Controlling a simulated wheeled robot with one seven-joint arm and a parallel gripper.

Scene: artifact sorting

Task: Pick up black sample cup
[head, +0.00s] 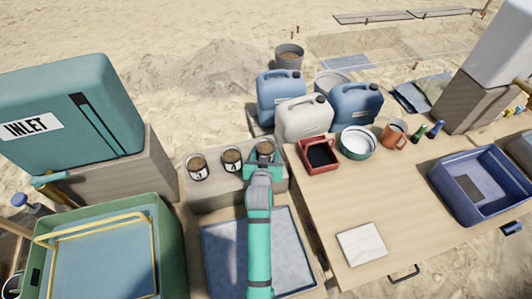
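Three small cups with brown, soil-like contents stand in a row on a block at the middle left. The left cup (197,168) and the middle cup (232,160) are dark with white labels bearing a number. The right cup (265,147) is at my gripper (264,158), which reaches it from the near side. The gripper hides most of this cup's body, so its colour and label are unclear. I cannot tell whether the fingers touch the cup or are closed on it.
A blue-grey tray (222,262) lies below my arm. A red box (318,156), a white-and-teal bowl (357,141) and an orange mug (393,134) stand on the table to the right. Jerrycans (303,118) stand behind. The table's middle (410,205) is clear.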

